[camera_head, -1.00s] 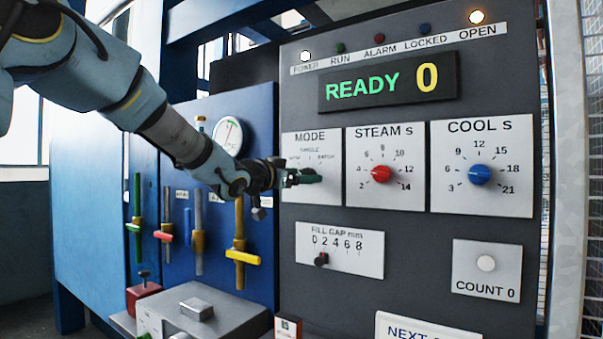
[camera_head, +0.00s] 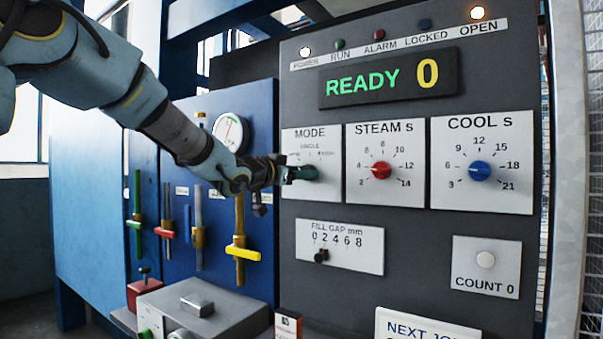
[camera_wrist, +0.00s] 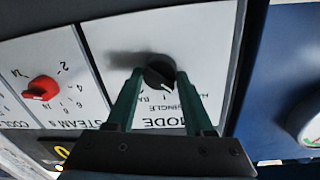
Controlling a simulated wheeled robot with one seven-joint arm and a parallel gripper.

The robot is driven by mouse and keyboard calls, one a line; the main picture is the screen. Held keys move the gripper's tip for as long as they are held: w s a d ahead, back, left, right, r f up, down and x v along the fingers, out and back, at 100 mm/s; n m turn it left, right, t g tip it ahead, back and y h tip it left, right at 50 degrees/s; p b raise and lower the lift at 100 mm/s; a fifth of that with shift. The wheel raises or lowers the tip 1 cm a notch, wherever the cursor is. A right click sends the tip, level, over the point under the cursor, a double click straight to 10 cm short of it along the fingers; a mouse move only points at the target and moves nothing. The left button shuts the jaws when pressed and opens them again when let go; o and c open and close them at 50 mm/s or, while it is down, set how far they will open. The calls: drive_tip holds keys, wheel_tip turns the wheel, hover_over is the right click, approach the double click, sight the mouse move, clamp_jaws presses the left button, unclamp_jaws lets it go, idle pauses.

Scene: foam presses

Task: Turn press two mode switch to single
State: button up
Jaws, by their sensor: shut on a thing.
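The MODE switch is a black round knob (camera_wrist: 158,72) on a white MODE plate (camera_head: 311,143). In the head view my gripper (camera_head: 308,173) covers the knob. In the wrist view, which is upside down, my gripper's two green fingers (camera_wrist: 157,78) are on either side of the knob and shut on it. A pale pointer mark shows on the knob's side toward the printed mode words. SINGLE is printed at the top of the dial; the fingers partly hide the other words. I cannot tell exactly which word the mark points at.
The red STEAM knob (camera_head: 380,173) and blue COOL knob (camera_head: 480,172) are to the right. The FILL GAP slider (camera_head: 321,256) is below. The display (camera_head: 388,79) reads READY 0, and the OPEN lamp (camera_head: 477,12) is lit. Coloured valve handles (camera_head: 242,253) stand to the left.

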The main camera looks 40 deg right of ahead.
clamp_jaws()
drive_tip(key=shift+m, duration=0.4)
drive_tip(key=m+b, duration=0.4)
drive_tip(key=m, duration=0.3)
drive_tip(key=shift+s+m+y+b, duration=0.15)
drive_tip(key=shift+m+y+b, duration=0.25)
drive_tip(key=o, duration=1.2)
unclamp_jaws()
drive_tip(key=shift+o, duration=0.2)
